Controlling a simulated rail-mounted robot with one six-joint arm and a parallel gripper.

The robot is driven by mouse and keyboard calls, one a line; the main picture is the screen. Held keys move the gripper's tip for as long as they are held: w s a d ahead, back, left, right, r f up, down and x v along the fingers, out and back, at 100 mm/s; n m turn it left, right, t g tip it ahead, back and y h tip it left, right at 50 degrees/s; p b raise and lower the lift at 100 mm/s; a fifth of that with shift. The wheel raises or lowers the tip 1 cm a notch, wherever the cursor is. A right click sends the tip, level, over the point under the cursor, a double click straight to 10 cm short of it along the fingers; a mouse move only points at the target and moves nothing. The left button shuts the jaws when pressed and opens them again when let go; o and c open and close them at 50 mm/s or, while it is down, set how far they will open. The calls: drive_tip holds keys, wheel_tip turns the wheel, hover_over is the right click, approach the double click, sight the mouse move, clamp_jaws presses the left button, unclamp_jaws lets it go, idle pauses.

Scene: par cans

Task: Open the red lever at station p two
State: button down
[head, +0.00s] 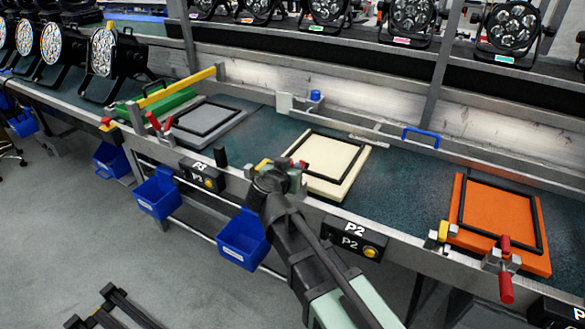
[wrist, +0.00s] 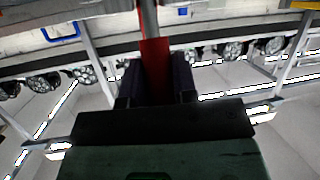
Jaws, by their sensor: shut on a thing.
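My gripper (head: 278,180) is at the front edge of the bench, by the cream pad (head: 328,163) and left of the P2 sign (head: 350,239). In the wrist view my gripper (wrist: 155,62) has its two dark fingers on either side of the red lever (wrist: 154,78) and is shut on it. A metal rod continues from the red grip toward the top of that view. In the head view only a small red bit shows beside my gripper. My gripper hides most of the lever and its clamp there, so its angle is hard to tell.
An orange pad (head: 500,215) lies to the right, with another red lever (head: 505,275) hanging at its front edge. A grey pad (head: 207,122) and a raised yellow bar (head: 178,87) are to the left. Blue bins (head: 243,240) hang below the bench.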

drive_tip(key=c, duration=0.9)
unclamp_jaws()
drive_tip(key=shift+w, duration=0.1)
drive_tip(key=p+v, duration=0.3)
drive_tip(key=v, duration=0.7)
drive_tip(key=shift+s, duration=0.4)
drive_tip(key=shift+a+r, duration=0.1)
drive_tip(key=shift+a, duration=0.05)
